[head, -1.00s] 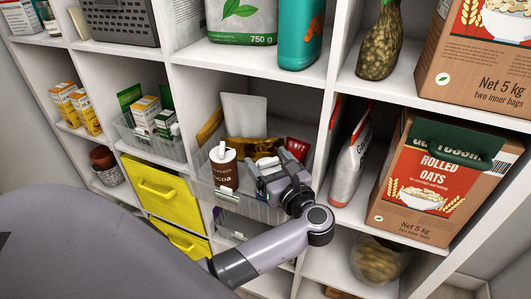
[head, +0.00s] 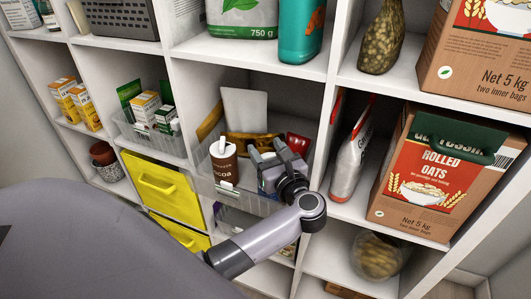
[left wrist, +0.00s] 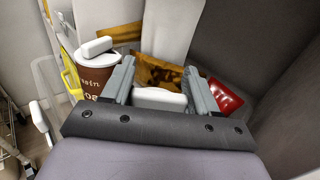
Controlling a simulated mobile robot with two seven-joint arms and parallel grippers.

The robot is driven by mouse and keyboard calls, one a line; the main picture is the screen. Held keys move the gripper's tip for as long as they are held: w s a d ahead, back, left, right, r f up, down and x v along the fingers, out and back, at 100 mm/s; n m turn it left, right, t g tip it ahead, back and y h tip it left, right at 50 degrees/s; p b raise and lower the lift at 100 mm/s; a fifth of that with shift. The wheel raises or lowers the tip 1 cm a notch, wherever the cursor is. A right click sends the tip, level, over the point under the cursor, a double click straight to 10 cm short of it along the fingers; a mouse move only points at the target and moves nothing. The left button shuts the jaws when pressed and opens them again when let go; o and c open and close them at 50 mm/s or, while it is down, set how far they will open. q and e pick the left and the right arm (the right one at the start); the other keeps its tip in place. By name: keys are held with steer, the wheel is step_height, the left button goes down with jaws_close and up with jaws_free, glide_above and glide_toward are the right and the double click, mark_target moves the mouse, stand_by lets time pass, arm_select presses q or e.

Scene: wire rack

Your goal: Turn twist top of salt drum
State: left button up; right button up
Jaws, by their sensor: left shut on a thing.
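My left gripper (head: 268,153) reaches into a clear bin (head: 226,188) on the middle shelf. In the left wrist view, its two grey fingers (left wrist: 158,80) stand either side of a white bar-shaped twist top (left wrist: 158,98), and the gripper is shut on it. The drum under this top, which I take for the salt drum, is hidden by the gripper in both views. A brown cocoa drum (head: 223,163) with a white top of the same kind stands just left of the gripper; it also shows in the left wrist view (left wrist: 97,72). My right gripper is not in view.
A gold packet (head: 244,144) stands behind the gripper and a red packet (head: 298,143) to its right in the bin. A shelf divider (head: 327,130) separates it from a white-and-red bag (head: 350,160) and a rolled oats box (head: 428,180). Yellow drawers (head: 160,188) are lower left.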

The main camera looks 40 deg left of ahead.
arm_select(q)
steer(key=shift+d+f+b, duration=0.1)
steer(key=shift+f+b, duration=0.25)
steer(key=shift+s+a+r+m+t+h+b, duration=0.1)
steer(key=shift+a+r+m+t+h+b, duration=0.1)
steer(key=shift+m+t+h+b, duration=0.35)
steer(key=shift+r+m+t+h+p, duration=0.15)
steer(key=shift+m+t+h+p, duration=0.4)
steer(key=shift+t, duration=0.4)
steer(key=shift+d+m+t+h, duration=0.1)
steer(key=shift+m+t+h, duration=0.4)
steer(key=shift+m+t, duration=0.1)
steer(key=shift+w, duration=0.2)
steer(key=o, duration=1)
steer(key=shift+n+g+y, duration=0.3)
steer(key=shift+y, duration=0.1)
